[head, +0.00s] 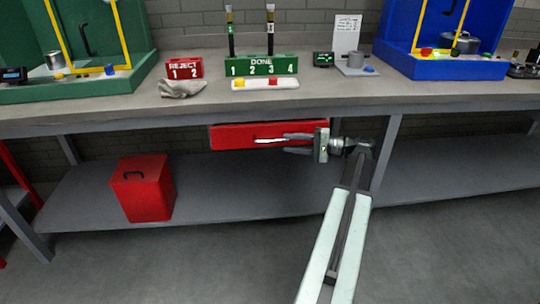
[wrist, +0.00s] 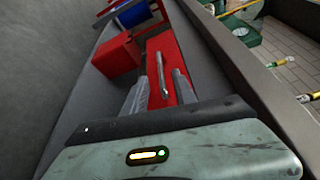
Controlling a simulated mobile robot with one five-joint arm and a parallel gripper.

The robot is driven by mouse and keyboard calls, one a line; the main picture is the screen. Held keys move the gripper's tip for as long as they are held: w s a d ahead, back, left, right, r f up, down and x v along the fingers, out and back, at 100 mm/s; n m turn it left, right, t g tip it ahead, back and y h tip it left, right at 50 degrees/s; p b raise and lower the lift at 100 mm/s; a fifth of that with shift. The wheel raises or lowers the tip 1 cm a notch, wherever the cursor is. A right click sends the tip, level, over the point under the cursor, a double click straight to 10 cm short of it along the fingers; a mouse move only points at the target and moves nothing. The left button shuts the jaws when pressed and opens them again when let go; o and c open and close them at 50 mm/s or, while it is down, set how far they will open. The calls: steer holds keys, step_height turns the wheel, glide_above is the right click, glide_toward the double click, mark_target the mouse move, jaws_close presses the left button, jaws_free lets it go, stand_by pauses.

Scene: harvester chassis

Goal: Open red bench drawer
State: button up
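The red bench drawer (head: 232,137) sits under the workbench top, left of a leg, and looks shut. Its pale bar handle (head: 268,140) runs horizontally across the front. My gripper (head: 287,143) reaches in from the right, with its two fingers apart and pointing left along the drawer front at handle height. In the wrist view the drawer front (wrist: 166,48) lies ahead, and the metal handle (wrist: 162,72) shows between the two open fingers (wrist: 160,82). Whether a finger touches the handle I cannot tell.
A red lidded bin (head: 143,195) stands on the lower shelf (head: 240,185) at left. A bench leg (head: 386,155) is just right of my gripper.

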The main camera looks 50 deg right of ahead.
mark_target(275, 141)
steer(key=shift+w+a, duration=0.1)
steer(key=shift+w, duration=0.1)
steer(key=x, duration=0.7)
steer(key=shift+w, duration=0.15)
jaws_close()
stand_by(1.1)
